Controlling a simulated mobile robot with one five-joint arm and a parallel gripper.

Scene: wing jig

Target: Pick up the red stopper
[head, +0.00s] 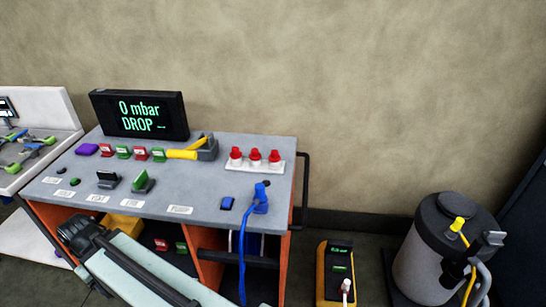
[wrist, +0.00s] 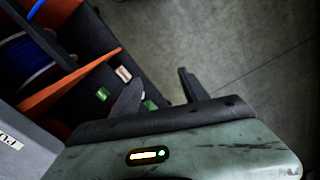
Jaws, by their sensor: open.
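Three red-capped pieces (head: 255,155) stand upright in a row on a white rack (head: 257,167) at the bench's back right in the head view. They look like stoppers, but I cannot tell which one the task names. None of them shows in the wrist view. In the head view my arm crosses the lower left, and I cannot make out the fingers there.
The grey bench top (head: 210,190) carries labelled blocks, a yellow-handled tool (head: 183,154) and a black display (head: 139,115). A blue hose (head: 243,250) hangs over the front. A yellow meter (head: 335,270) and a tank (head: 430,250) stand right. Shelf blocks (wrist: 102,94) lie near my fingers.

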